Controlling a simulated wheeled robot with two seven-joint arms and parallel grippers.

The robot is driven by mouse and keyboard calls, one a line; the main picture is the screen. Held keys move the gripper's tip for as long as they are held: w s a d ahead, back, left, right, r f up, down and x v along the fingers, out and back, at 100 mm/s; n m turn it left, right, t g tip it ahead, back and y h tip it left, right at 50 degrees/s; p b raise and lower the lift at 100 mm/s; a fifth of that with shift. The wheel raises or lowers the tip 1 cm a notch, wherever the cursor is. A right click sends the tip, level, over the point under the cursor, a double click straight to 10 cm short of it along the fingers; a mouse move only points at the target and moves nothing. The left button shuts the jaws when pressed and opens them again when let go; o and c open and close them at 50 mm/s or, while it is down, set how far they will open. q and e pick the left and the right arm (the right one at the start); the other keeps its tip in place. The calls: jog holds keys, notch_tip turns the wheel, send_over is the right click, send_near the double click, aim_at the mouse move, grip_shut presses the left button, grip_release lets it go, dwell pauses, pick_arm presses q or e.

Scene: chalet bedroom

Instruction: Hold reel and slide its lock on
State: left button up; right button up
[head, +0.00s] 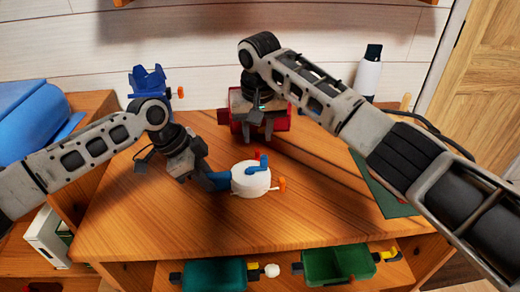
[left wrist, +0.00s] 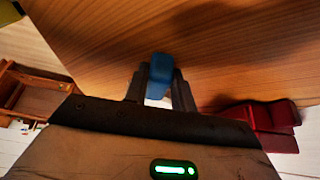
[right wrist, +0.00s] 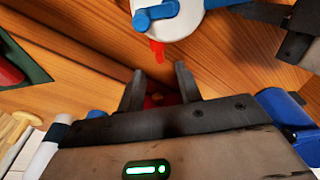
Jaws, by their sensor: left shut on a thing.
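The reel (head: 250,180) is a white disc with a blue crank piece on its face and a blue handle (head: 215,181) on its left. My left gripper (head: 197,172) is shut on that blue handle, which also shows between the fingers in the left wrist view (left wrist: 161,68). A red-orange tab (right wrist: 157,50) stands out from the reel's edge towards my right gripper. An orange knob (head: 282,184) is at the reel's right side; I cannot tell which of these is the lock. My right gripper (right wrist: 158,88) is open and empty, behind the reel and apart from it.
A red holder (head: 280,120) stands behind my right gripper. A blue stand (head: 148,80) is at the back left, a white bottle (head: 368,75) at the back right. A green mat (head: 390,195) lies right. Teal (head: 215,275) and green (head: 338,264) bins are in front. Wood in front of the reel is clear.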

pick_arm(q)
jog(key=o, duration=1)
